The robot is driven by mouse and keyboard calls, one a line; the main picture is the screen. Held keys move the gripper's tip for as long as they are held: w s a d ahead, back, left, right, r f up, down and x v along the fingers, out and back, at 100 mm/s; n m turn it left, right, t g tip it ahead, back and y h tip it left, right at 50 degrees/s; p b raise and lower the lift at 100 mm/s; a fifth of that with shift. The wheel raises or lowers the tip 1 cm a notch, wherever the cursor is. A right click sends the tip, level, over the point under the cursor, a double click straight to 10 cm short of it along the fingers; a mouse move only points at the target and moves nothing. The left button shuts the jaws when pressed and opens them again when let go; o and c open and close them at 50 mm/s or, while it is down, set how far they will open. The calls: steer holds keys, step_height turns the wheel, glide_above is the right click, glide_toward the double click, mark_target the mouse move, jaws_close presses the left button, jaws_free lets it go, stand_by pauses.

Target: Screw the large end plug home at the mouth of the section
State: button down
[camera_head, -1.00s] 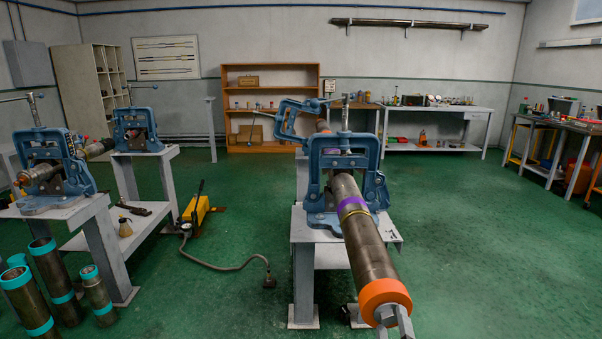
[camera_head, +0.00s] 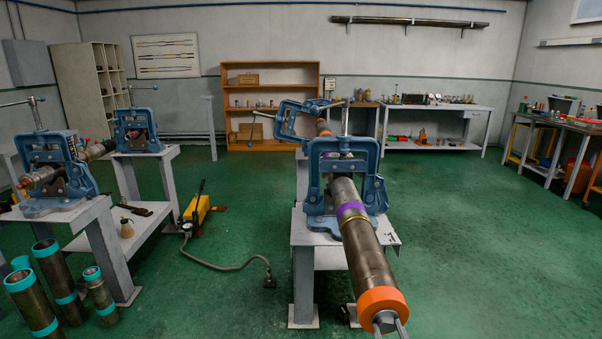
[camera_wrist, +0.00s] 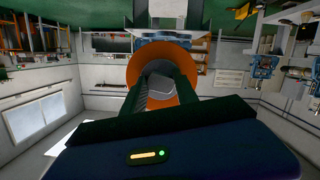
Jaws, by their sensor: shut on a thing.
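The large pipe section (camera_head: 365,245) lies in the blue pipe vise (camera_head: 342,170), its near mouth ringed in orange (camera_head: 382,301). The grey end plug (camera_head: 386,319) sits at that mouth, mostly within the orange ring; its thread is not visible. My gripper (camera_head: 389,325) is at the mouth, its two fingers shut on the plug. In the wrist view, my gripper (camera_wrist: 160,82) has one finger on each side of the grey plug (camera_wrist: 158,88), framed by the orange ring (camera_wrist: 187,58). I cannot tell how deep the plug sits.
The vise stands on a grey bench (camera_head: 318,232). A yellow hand pump (camera_head: 197,213) with a hose lies on the floor to the left. Teal-banded pipes (camera_head: 38,300) stand at lower left, near more benches with vises. The green floor (camera_head: 475,235) to the right is clear.

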steer(key=shift+d+r+m+y+p, duration=0.15)
steer(key=shift+m+y+p, duration=0.25)
steer(key=shift+m, duration=0.8)
steer(key=shift+m+y, duration=0.4)
steer(key=shift+m, duration=0.7)
